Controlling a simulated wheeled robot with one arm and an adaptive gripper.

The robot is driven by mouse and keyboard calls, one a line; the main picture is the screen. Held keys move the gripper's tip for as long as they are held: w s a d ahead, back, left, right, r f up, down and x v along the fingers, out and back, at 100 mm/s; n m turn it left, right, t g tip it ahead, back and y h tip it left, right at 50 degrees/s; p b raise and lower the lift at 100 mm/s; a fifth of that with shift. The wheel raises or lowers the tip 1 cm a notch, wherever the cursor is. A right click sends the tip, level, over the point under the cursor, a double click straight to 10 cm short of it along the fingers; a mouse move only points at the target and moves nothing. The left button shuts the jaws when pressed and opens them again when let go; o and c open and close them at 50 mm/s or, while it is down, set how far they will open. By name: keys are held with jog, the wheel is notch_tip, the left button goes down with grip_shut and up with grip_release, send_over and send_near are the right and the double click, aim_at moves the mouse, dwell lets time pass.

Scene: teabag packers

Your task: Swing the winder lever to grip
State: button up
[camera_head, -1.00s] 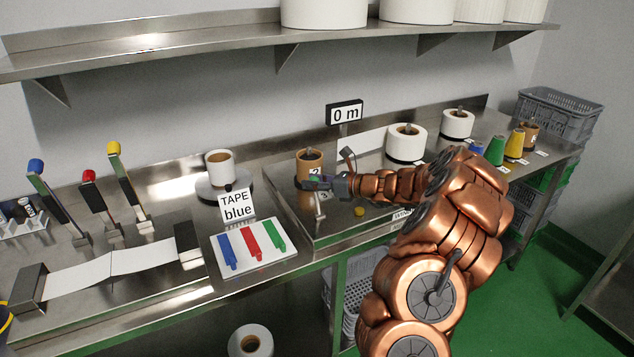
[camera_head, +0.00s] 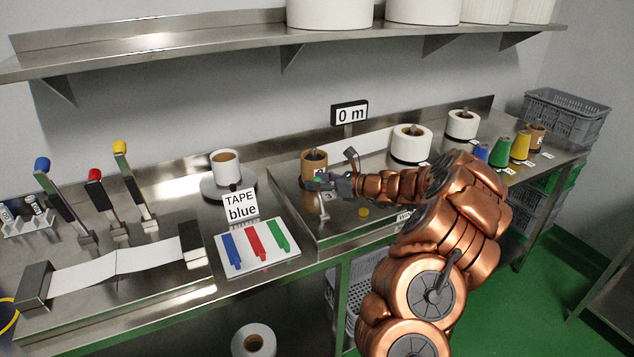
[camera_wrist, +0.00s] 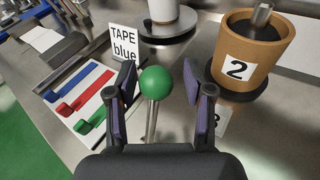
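The winder lever has a green ball knob (camera_wrist: 155,82) on a slim metal rod (camera_wrist: 151,122). In the wrist view my gripper (camera_wrist: 167,82) is open, with the knob between its two fingers. The knob is close to the left finger, and a clear gap shows on the right. I cannot tell whether the left finger touches it. In the head view my gripper (camera_head: 324,184) is at the front of a brown core (camera_head: 314,161), largely covering the lever. The wrist view shows this core (camera_wrist: 251,50) labelled 2, on a spindle to the right of my fingers.
A "TAPE blue" sign (camera_head: 241,206) and a card with blue, red and green strips (camera_head: 257,259) are to the left. Blue-, red- and yellow-knobbed levers (camera_head: 96,190) stand farther left. A "0 m" display (camera_head: 349,113) stands behind.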

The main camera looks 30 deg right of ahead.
jog(key=shift+o, duration=0.2)
jog(key=shift+a, duration=0.15)
jog(key=v, duration=1.2)
